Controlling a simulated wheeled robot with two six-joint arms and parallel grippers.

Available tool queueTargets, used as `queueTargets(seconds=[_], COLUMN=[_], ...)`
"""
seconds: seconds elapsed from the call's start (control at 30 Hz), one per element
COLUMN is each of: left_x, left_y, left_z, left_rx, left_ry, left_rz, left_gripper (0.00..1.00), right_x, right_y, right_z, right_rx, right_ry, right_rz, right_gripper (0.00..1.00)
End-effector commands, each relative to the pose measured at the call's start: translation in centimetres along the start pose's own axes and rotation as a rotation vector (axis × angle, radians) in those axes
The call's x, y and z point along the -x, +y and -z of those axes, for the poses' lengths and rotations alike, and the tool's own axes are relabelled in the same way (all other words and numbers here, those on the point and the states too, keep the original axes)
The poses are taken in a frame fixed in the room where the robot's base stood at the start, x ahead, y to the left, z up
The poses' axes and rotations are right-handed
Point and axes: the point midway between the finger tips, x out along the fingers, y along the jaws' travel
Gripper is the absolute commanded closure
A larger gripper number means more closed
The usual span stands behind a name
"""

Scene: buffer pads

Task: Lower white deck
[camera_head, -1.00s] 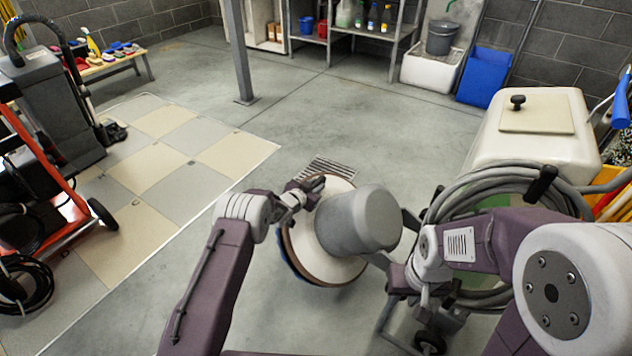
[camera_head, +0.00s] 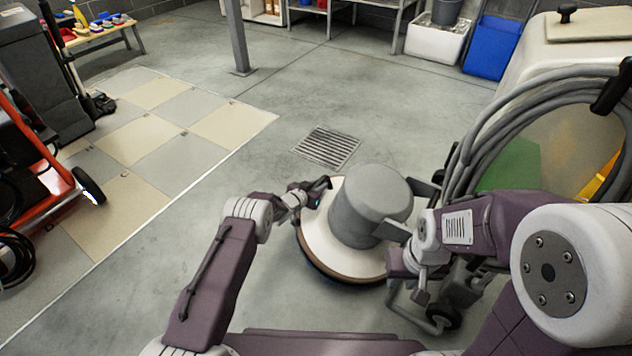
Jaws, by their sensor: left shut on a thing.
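The white deck (camera_head: 322,242) is a round disc with a brown and dark lower rim, topped by a grey motor housing (camera_head: 371,205). It looks nearly level, low over the grey floor; any gap beneath it cannot be judged. My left gripper (camera_head: 322,188) is shut on the deck's upper left edge. My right gripper (camera_head: 418,268) is at the right of the housing, by the dark bracket and frame. Its fingers are partly hidden by my arm, so their opening is unclear.
A floor drain (camera_head: 326,147) lies beyond the deck. A cream tank machine with a coiled grey hose (camera_head: 480,135) stands close on the right. A metal post (camera_head: 238,38) rises at the back. Checkered tiles (camera_head: 150,138) and an orange-framed cart (camera_head: 50,165) are left. Floor between is clear.

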Motion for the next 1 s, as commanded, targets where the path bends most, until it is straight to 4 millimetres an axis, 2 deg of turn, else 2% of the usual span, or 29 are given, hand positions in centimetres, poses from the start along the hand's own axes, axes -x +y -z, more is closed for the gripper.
queueTargets(seconds=[0.03, 0.1, 0.4, 0.7, 1.0], left_x=[-0.7, -1.2, -2.8, -3.6, -3.9], left_y=[0.4, 0.9, 2.5, 3.7, 4.1], left_z=[-1.5, -2.6, -6.4, -8.2, -8.7], left_rx=[0.000, -0.002, 0.034, 0.102, 0.126], left_ry=[0.000, 0.000, 0.003, 0.007, 0.010], left_rz=[-0.003, -0.004, -0.018, -0.046, -0.054], left_gripper=[1.00, 1.00, 1.00, 1.00, 1.00], right_x=[-1.4, -2.2, -5.2, -6.8, -7.2], right_y=[0.0, 0.0, 0.1, 0.1, 0.1], right_z=[-0.1, -0.2, -0.5, -0.7, -0.7], right_rx=[0.000, 0.000, 0.000, 0.000, 0.000], right_ry=[0.000, 0.000, 0.000, 0.000, 0.000], right_rz=[0.000, 0.000, 0.000, 0.000, 0.000], right_gripper=[0.71, 0.71, 0.71, 0.71, 0.71])
